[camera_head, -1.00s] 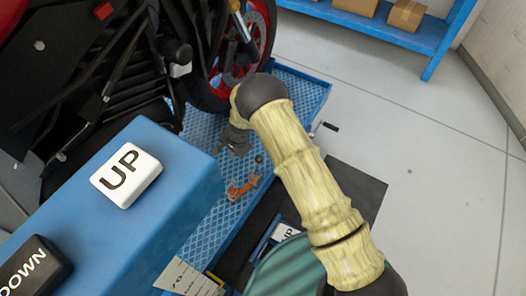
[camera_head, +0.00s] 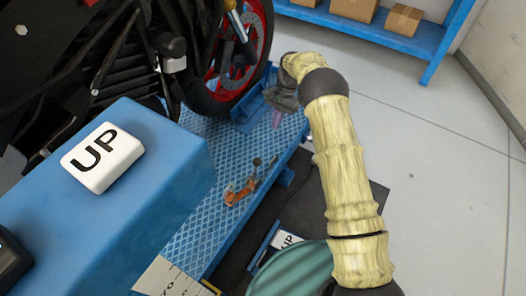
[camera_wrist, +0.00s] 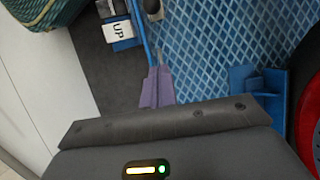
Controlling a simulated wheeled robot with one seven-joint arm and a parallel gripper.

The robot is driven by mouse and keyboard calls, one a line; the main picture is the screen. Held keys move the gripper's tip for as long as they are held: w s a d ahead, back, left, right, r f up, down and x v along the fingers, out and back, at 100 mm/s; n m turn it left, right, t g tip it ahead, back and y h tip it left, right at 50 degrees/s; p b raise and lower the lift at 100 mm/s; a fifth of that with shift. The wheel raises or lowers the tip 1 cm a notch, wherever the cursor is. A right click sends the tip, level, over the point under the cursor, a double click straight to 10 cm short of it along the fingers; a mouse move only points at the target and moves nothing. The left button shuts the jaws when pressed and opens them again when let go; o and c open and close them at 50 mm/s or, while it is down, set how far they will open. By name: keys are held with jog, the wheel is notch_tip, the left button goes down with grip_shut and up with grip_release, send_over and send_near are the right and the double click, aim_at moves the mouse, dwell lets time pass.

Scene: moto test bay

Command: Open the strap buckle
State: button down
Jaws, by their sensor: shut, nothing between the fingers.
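An orange buckle (camera_head: 237,192) with a dark lever and round knob (camera_head: 257,162) lies on the blue lift platform (camera_head: 205,150), near its right edge. I cannot tell from this view whether the lever is raised or how far. My gripper (camera_head: 276,119) is beyond the buckle, near the platform's right edge by the front wheel, clear of the buckle. Its purple fingers are together and empty. They also show in the wrist view (camera_wrist: 158,72), over the platform edge. A small grey knob (camera_wrist: 152,8) shows at the top of the wrist view; the orange part is out of that view.
A motorcycle with a red-rimmed front wheel (camera_head: 238,60) stands on the platform, at a blue wheel chock (camera_head: 247,108). A blue box with a white UP button (camera_head: 102,157) is at the left. A shelf with cartons (camera_head: 404,18) is behind. The floor at right is clear.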

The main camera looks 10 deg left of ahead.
jog(key=b, duration=0.4)
send_near(255, 171)
jog(key=shift+w+f, duration=0.8)
jog(key=shift+f, duration=0.95)
jog(key=shift+d, duration=0.4)
jog(key=shift+s+a+r, duration=0.15)
jog(key=shift+s+t+p, duration=0.15)
jog(key=shift+t+p, duration=0.15)
jog(key=shift+p, duration=0.05)
